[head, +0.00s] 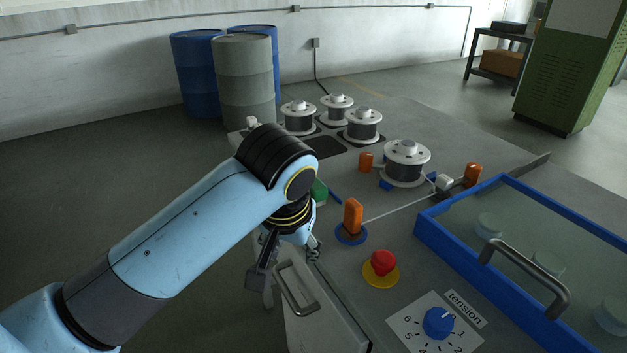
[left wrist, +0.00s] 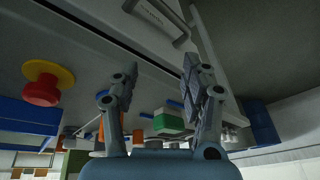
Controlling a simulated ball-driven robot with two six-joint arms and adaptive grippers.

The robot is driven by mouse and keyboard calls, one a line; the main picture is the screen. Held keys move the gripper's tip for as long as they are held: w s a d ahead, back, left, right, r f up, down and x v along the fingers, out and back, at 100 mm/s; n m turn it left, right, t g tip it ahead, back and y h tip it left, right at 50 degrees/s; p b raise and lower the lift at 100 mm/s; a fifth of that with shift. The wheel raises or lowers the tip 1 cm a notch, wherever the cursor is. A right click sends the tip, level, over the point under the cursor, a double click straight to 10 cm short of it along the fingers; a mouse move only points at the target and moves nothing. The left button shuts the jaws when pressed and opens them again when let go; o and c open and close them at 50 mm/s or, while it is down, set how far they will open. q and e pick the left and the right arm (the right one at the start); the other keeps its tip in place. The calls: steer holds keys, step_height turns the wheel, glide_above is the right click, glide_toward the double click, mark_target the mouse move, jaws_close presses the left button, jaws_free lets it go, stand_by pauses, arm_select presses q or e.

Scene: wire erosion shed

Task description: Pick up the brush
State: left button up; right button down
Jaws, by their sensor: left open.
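I cannot clearly make out the brush. A slim blue bar (head: 335,192) lies on the grey bench top behind my left arm, partly hidden, and may be its handle. Beside it is a green piece (head: 319,188), mostly covered by my wrist. In the left wrist view a green and white block (left wrist: 169,123) shows beyond and between the fingers. My left gripper (head: 286,262) is open and empty at the bench's near left edge, pointing down by the drawer handle. Its two fingers stand apart in the left wrist view (left wrist: 160,75). My right gripper is not in view.
A red button (head: 383,262) on a yellow base and an orange post (head: 353,216) stand close right of my gripper. A blue-framed glass lid (head: 430,232) fills the right. Wire spools (head: 405,162) stand farther back. A metal handle (head: 296,292) juts from the bench front.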

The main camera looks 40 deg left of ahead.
mark_target(318, 186)
arm_select(q)
steer(key=w+a+r+n+y, duration=0.1)
steer(key=w+a+r+n, duration=0.15)
steer(key=w, duration=0.25)
steer(key=w+a+r+n+g, duration=0.1)
steer(key=w+a+r+n, duration=0.1)
steer(key=w+r+n, duration=0.15)
steer(key=w+a+r+n+y, duration=0.1)
steer(key=w+a+r+n, duration=0.15)
steer(key=w, duration=0.25)
steer(key=shift+n+g, duration=0.3)
steer(key=shift+n, duration=0.45)
steer(key=x, duration=0.4)
steer(key=shift+w+f, duration=0.3)
steer(key=shift+w, duration=0.1)
steer(key=p+x, duration=0.1)
steer(key=x, duration=0.4)
steer(key=shift+w+f, duration=0.1)
steer(key=shift+f, duration=0.2)
steer(key=c, duration=0.9)
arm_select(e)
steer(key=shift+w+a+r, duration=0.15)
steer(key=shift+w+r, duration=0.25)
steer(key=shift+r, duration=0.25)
arm_select(q)
steer(key=shift+r, duration=0.2)
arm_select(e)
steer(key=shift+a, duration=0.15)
